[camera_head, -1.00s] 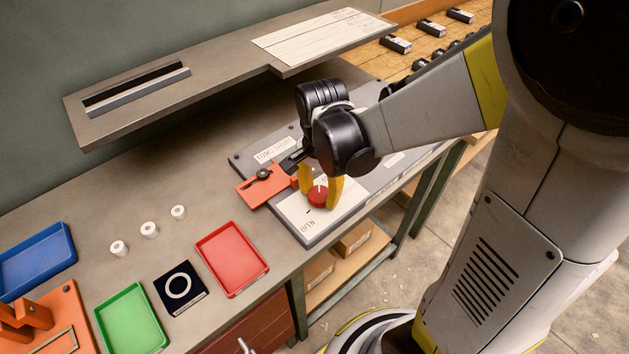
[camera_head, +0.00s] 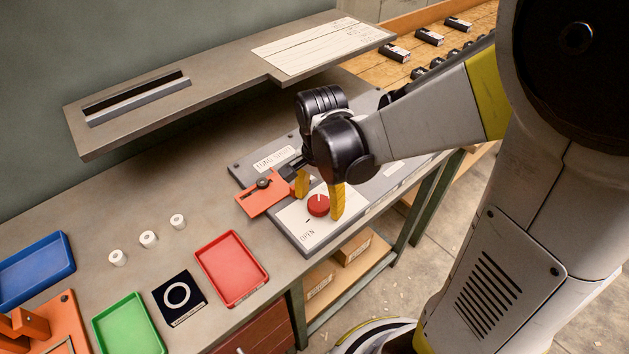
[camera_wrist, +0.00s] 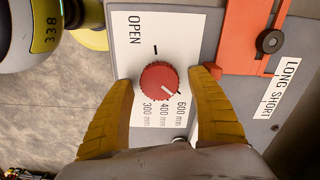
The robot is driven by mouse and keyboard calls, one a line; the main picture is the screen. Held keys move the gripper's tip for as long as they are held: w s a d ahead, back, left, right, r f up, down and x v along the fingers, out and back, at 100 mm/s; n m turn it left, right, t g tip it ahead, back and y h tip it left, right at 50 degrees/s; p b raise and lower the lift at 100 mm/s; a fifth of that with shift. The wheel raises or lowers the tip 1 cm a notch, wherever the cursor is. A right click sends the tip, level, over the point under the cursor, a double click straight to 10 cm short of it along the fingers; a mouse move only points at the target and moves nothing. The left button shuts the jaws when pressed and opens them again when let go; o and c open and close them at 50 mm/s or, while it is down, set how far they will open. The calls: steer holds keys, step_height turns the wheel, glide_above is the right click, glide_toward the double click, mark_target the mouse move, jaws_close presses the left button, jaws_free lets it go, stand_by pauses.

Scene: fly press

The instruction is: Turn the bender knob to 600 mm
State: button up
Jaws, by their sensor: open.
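The red bender knob (camera_head: 319,206) sits on the white dial plate (camera_head: 305,222) of the grey panel. In the wrist view the knob (camera_wrist: 160,82) has a white pointer line aimed to the lower right, towards the 600 mm label (camera_wrist: 181,108). The 400 mm label (camera_wrist: 163,115) and 300 mm label (camera_wrist: 146,115) are beside it, and the OPEN label (camera_wrist: 134,30) is above left. My gripper (camera_head: 320,203) is open, with one yellow finger on each side of the knob. In the wrist view my gripper (camera_wrist: 162,80) shows gaps on both sides.
An orange slide block (camera_head: 264,194) with a black knob lies left of the dial. A red tray (camera_head: 232,268), a green tray (camera_head: 128,325) and a blue tray (camera_head: 36,270) stand on the bench. A shelf (camera_head: 225,75) overhangs behind my arm.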

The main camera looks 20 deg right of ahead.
mark_target(320, 204)
step_height(320, 204, up, 12)
steer(key=shift+f, duration=0.15)
steer(key=shift+s, duration=0.1)
stand_by(0.3)
steer(key=s+n+t, duration=0.1)
steer(key=n+t, duration=0.1)
steer(key=n, duration=0.2)
steer(key=s+n+t, duration=0.2)
steer(key=n, duration=0.2)
steer(key=s+r+n+t, duration=0.1)
steer(key=s+n+t, duration=0.1)
steer(key=n+t, duration=0.1)
steer(key=shift+s+a+r+n, duration=0.1)
steer(key=shift+s+n, duration=0.05)
steer(key=shift+n, duration=0.25)
stand_by(0.4)
